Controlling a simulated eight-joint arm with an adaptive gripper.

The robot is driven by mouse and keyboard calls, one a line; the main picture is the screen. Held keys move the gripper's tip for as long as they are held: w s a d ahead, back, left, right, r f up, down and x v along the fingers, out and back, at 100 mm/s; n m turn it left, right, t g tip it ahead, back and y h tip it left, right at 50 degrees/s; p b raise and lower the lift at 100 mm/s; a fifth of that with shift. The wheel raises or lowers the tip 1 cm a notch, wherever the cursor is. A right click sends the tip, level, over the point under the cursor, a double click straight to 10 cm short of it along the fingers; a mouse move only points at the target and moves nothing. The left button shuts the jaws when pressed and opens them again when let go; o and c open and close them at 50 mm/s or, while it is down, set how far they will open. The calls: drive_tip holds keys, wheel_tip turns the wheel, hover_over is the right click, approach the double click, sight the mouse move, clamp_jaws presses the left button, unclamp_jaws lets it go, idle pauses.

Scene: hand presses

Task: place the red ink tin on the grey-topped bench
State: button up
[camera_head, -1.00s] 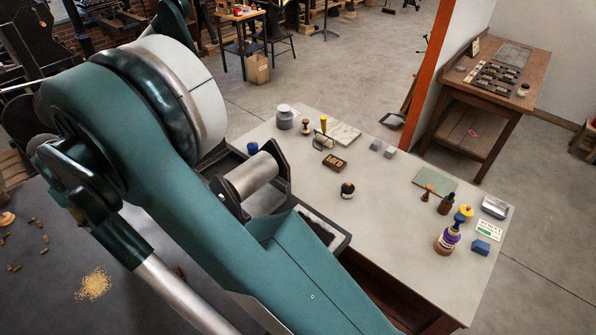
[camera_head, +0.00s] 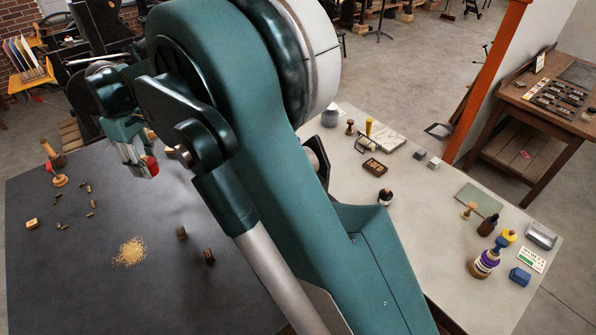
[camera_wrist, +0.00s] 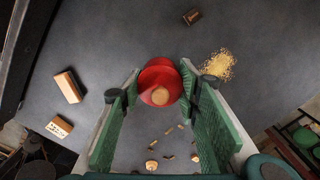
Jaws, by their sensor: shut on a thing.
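The red ink tin (camera_wrist: 160,92) is between the fingertips of my gripper (camera_wrist: 160,72) in the wrist view, with a round tan spot on its upper face. My gripper is shut on it. In the head view my gripper (camera_head: 140,165) shows small at the left, with the red tin (camera_head: 152,167) at its tip, over the far part of a dark-topped table (camera_head: 80,290). The tin looks held above this top. The pale grey-topped bench (camera_head: 425,222) stands to the right, partly hidden behind my arm.
On the dark top lie a golden granule pile (camera_head: 129,251), small brown blocks (camera_head: 209,256) and wooden-handled tools (camera_head: 60,181).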

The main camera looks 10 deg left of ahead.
drive_tip(key=w+d+m+b, duration=0.1)
drive_tip(key=w+d+m, duration=0.2)
drive_tip(key=w+d, duration=0.9)
drive_tip(key=w+d+m+b, duration=0.15)
drive_tip(key=w+d, duration=0.45)
drive_tip(key=d, duration=1.2)
drive_tip(key=w+d+m+b, duration=0.1)
drive_tip(key=w+d+m, duration=0.2)
drive_tip(key=w+d, duration=1)
drive_tip(key=d+m+b, duration=0.2)
drive_tip(key=d+m, duration=0.2)
drive_tip(key=d, duration=2.5)
drive_tip(key=s+d+m+b, duration=0.1)
drive_tip(key=s+d+m, duration=0.15)
drive_tip(key=d, duration=1.05)
drive_tip(key=s+d+m+b, duration=0.1)
drive_tip(key=s+d+m, duration=0.15)
drive_tip(key=d, duration=1.05)
wheel_tip(320, 180, down, 21)
drive_tip(key=shift+s+a+r+n, duration=0.15)
drive_tip(key=shift+s+a+n, duration=0.1)
drive_tip(key=shift+s+n, duration=0.1)
drive_tip(key=shift+f, duration=3.15)
